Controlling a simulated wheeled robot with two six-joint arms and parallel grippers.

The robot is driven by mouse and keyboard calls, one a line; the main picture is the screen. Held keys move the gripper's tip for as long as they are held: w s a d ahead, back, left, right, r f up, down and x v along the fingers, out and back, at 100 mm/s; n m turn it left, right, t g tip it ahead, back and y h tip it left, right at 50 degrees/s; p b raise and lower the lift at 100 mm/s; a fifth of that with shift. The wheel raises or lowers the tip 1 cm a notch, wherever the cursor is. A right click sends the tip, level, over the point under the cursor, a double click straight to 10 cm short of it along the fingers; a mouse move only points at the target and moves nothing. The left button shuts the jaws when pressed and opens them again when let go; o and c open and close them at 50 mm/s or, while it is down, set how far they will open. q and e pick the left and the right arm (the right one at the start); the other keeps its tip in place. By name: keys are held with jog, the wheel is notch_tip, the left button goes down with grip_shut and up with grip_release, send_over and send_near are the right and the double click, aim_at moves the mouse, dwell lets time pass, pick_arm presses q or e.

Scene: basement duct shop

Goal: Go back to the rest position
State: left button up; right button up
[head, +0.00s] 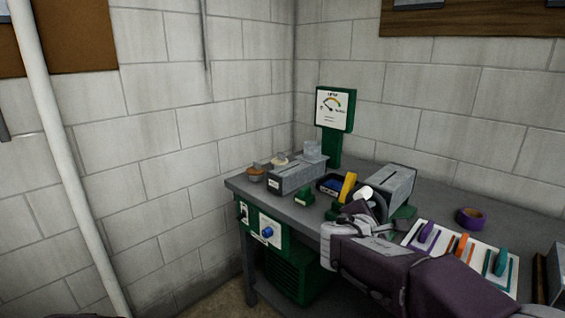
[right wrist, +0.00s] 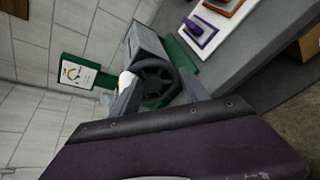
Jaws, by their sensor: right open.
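My right arm comes in from the lower right of the head view, and its gripper (head: 362,207) is over the front of the workbench (head: 306,213). In the right wrist view the two grey fingers of the gripper (right wrist: 158,92) stand apart, with a dark round ring-shaped part (right wrist: 156,83) of the bench machine seen beyond and between them. I see nothing held. A yellow handle (head: 348,187) shows just behind the gripper in the head view; whether they touch I cannot tell. My left gripper is not in view.
A grey machine (head: 393,184) stands behind my gripper. Floor space left is clear.

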jog(key=s+d+f+m+g+y, duration=0.1)
jog(key=s+f+m+g, duration=0.2)
jog(key=f, duration=0.4)
jog(key=s+d+f+m+g+y, duration=0.1)
jog(key=s+f+g, duration=0.1)
jog(key=s+f, duration=0.4)
jog(key=s+a+f+m+g+y, duration=0.5)
jog(key=s+a+f+m+y, duration=0.2)
jog(key=s+a+f+m, duration=0.55)
notch_tip(320, 180, up, 13)
jog(key=d+m+p, duration=0.1)
jog(key=m+p, duration=0.1)
jog(key=p, duration=1.3)
jog(key=shift+w+t, duration=0.25)
jog(key=shift+t, duration=0.15)
